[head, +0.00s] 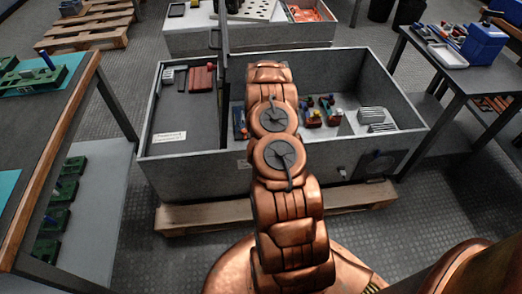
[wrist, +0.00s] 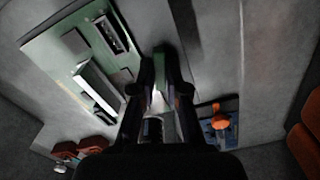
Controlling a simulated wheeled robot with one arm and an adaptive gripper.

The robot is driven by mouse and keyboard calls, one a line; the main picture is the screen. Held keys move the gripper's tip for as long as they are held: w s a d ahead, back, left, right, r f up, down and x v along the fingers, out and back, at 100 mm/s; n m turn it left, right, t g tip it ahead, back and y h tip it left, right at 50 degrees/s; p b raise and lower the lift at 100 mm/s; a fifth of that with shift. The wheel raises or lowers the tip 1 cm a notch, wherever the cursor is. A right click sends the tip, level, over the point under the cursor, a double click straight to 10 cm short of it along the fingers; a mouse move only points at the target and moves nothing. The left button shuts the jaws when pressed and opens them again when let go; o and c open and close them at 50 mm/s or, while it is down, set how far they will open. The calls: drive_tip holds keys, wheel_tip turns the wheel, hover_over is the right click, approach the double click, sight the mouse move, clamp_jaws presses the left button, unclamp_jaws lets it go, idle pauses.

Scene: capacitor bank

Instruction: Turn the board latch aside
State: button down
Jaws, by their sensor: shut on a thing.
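In the wrist view, a green board (wrist: 58,50) with a white bar and dark parts on it lies tilted at the left, against a grey wall or panel. My gripper (wrist: 160,88) is just right of the board, its dark fingers closed around a small pale piece (wrist: 157,103) that looks like the board latch. Most of that piece is hidden between the fingers. In the head view, my arm reaches into the large grey bin (head: 190,145) and hides the gripper and the board.
A blue part with an orange knob (wrist: 219,119) is right of my gripper, and red parts (wrist: 92,145) are at the lower left. The bin sits on a wooden pallet (head: 190,218); its divider and walls rise beside my arm. Tables stand at left and right.

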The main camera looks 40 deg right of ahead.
drive_tip(key=shift+n, duration=1.9)
drive_tip(key=shift+s, duration=0.1)
drive_tip(key=c, duration=1.2)
unclamp_jaws()
drive_tip(key=shift+r, duration=0.15)
wheel_tip(320, 180, up, 12)
drive_tip(key=shift+f, duration=0.15)
